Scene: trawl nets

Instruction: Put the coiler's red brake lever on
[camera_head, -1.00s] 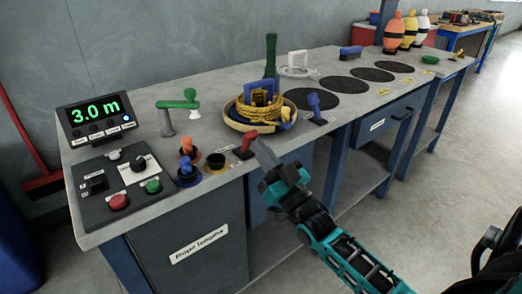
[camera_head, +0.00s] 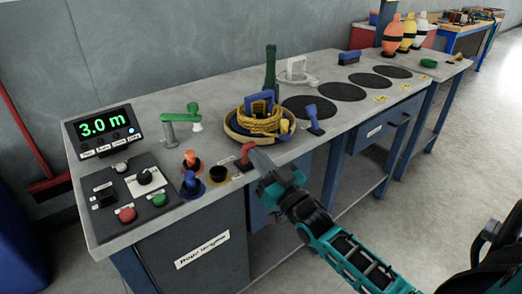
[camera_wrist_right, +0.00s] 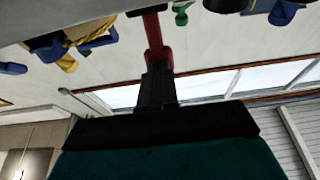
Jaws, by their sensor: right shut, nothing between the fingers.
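The red brake lever (camera_head: 246,153) stands at the front edge of the bench, beside the coiler (camera_head: 258,122) with its coiled yellow rope. It also shows in the right wrist view (camera_wrist_right: 154,38), straight ahead of the fingers. My right gripper (camera_head: 256,158) is shut, with nothing held between its fingers. Its tips are at the lever, overlapping its right side in the head view; whether they touch it I cannot tell. In the right wrist view the shut fingers (camera_wrist_right: 157,85) line up with the lever's red shaft. My left gripper is not in view.
A blue lever (camera_head: 314,118) stands right of the coiler. Orange and blue knobs (camera_head: 190,170) and a button panel (camera_head: 130,192) lie to the left, with a 3.0 m display (camera_head: 102,130) behind. Dark round pads (camera_head: 342,91) cover the bench's right part.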

